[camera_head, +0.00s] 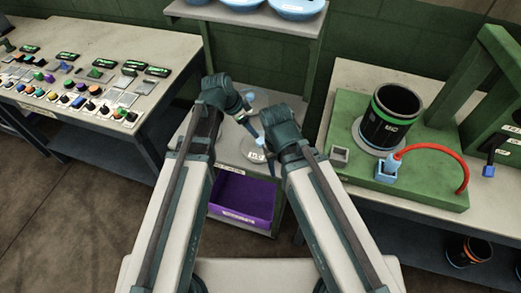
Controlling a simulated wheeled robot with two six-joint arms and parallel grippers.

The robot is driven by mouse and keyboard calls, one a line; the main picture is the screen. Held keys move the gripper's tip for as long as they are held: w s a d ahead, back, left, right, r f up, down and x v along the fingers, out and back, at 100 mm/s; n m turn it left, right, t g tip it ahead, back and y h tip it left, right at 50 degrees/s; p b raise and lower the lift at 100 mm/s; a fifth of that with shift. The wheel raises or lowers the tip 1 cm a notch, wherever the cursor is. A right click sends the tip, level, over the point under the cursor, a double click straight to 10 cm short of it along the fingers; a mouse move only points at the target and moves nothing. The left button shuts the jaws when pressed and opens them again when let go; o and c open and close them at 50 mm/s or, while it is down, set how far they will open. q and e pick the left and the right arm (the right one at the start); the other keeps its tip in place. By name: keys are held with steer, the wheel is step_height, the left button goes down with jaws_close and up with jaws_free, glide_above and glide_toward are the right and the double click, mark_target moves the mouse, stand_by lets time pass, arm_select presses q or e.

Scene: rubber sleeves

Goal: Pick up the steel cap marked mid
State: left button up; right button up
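A round flat steel disc (235,157) lies on the grey middle shelf of the stand in front of me, with a small white label whose text is too small to read surely. Another pale round piece (267,99) shows behind it, partly hidden by my grippers. I cannot tell which one is marked mid. My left gripper (252,115) is above the shelf with its fingers apart and nothing seen between them. My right gripper (265,155) is over the right part of the labelled disc, fingers apart; whether it touches the disc is unclear.
A purple bin (242,198) sits below the shelf, and blue bowls (296,8) stand on the top shelf. At right, a green fixture (430,187) carries a black cylinder (391,117) and a red hose (450,158). At left is a table of buttons and switches (85,85).

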mark_target(260, 140)
arm_select(q)
steer(key=b+x, duration=0.4)
steer(key=x, duration=0.1)
steer(key=shift+f, duration=0.3)
steer(key=b+x, duration=0.2)
steer(key=x, duration=0.1)
steer(key=b+x, duration=0.1)
steer(key=b, duration=0.1)
steer(key=shift+s+d+f, duration=0.1)
steer(key=shift+s+f, duration=0.1)
steer(key=shift+s, duration=0.15)
steer(key=shift+w+d+f+b, duration=0.15)
steer(key=shift+d+f+b, duration=0.05)
steer(key=shift+f+b, duration=0.3)
steer(key=shift+r, duration=0.15)
steer(key=shift+c, duration=0.3)
jaws_close()
